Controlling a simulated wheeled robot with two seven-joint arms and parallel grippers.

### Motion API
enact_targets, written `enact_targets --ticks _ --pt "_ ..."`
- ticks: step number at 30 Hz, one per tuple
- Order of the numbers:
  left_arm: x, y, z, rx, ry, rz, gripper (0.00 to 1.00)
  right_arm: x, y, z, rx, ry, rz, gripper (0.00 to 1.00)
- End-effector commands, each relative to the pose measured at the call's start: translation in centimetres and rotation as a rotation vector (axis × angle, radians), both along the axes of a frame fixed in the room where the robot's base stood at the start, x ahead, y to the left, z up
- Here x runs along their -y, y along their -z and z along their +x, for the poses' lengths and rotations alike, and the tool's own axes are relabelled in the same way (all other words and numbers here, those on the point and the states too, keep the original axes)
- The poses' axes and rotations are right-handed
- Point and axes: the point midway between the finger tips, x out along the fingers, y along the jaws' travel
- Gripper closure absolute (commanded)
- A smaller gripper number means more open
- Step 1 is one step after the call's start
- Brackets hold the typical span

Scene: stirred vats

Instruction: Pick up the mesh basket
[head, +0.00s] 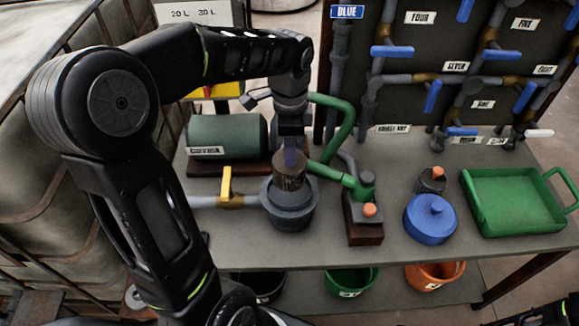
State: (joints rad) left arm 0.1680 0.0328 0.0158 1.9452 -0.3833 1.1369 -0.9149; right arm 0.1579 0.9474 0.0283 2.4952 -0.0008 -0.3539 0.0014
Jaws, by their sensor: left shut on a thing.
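The mesh basket (289,177) looks like a short brown cylinder with a darker top. It stands upright at the mouth of a round dark grey housing (290,217) on the bench, and its lower part is hidden inside. My left gripper (291,150) points down from above and is shut on the top of the basket, at what looks like a bluish-purple handle. The fingertips are small here, so the exact grip is hard to make out. My right gripper is not in view.
A blue round lid (431,222) and an empty green tray (513,198) stand further right. A pipe panel (440,70) rises behind. Buckets sit below.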

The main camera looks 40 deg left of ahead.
Motion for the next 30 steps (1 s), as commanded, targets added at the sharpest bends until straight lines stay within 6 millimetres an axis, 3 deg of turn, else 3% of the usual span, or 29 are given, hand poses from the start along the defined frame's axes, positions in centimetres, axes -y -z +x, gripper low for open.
enact_targets --ticks 3,9,30 --pt "0.0 -2.3 0.1 0.004 0.001 0.001 1.0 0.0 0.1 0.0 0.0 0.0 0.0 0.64" --pt "0.0 -4.2 0.0 0.001 0.001 0.0 1.0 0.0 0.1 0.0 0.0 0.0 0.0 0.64" --pt "0.0 -4.3 0.0 0.0 0.0 0.0 1.0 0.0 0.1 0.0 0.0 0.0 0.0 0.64"
